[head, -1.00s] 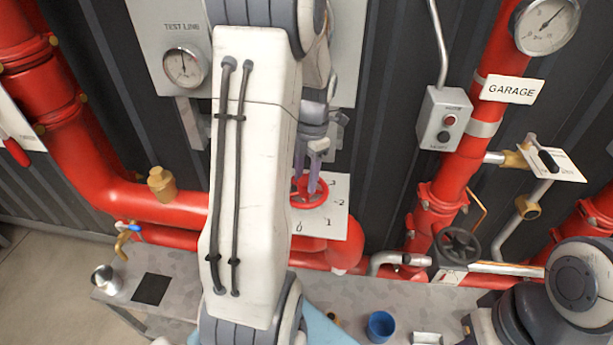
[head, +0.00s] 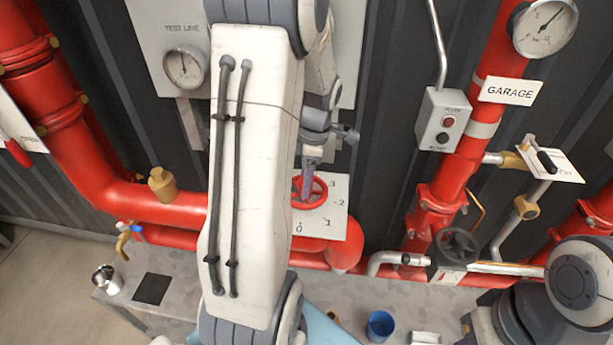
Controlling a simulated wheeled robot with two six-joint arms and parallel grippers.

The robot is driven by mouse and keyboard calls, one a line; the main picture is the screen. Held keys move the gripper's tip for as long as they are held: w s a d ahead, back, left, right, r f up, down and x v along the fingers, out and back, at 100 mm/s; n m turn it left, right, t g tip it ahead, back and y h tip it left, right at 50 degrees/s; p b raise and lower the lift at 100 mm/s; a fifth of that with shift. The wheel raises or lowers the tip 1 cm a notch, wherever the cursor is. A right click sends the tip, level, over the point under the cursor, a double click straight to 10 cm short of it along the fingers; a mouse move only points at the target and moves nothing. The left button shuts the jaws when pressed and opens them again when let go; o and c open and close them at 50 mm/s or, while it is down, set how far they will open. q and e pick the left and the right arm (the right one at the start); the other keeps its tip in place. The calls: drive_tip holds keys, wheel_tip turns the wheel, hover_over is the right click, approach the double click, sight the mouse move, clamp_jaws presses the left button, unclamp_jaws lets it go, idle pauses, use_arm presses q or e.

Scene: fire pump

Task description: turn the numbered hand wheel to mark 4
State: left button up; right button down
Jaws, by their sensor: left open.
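The red hand wheel (head: 311,192) sits on a white plate (head: 338,212) with black numbers; 0, 1, 2 and 3 show around its right and lower side. Mark 4 and the wheel's left part are hidden behind my left arm. My left gripper (head: 307,187) points down at the wheel, with its fingers over or inside the rim; I cannot tell whether they touch it. It is open, and its fingers look nearly edge-on. My right gripper is not in view.
A black hand wheel (head: 457,246) is on the pipe at the right. A switch box (head: 443,119) and GARAGE sign (head: 507,90) are at upper right. A grey bench (head: 365,292) below holds a blue cup (head: 380,325) and a metal cup (head: 107,279).

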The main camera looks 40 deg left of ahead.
use_arm(q)
drive_tip(key=m, duration=0.4)
drive_tip(key=m+t+p, duration=0.1)
drive_tip(key=m, duration=0.3)
drive_tip(key=shift+s, duration=0.1)
drive_tip(key=m+p, duration=0.2)
drive_tip(key=m, duration=0.3)
drive_tip(key=shift+r+m+t, duration=0.15)
drive_tip(key=shift+m+t, duration=0.15)
drive_tip(key=shift+m, duration=0.1)
drive_tip(key=shift+m+p, duration=0.6)
drive_tip(key=shift+m, duration=0.8)
drive_tip(key=shift+f, duration=0.2)
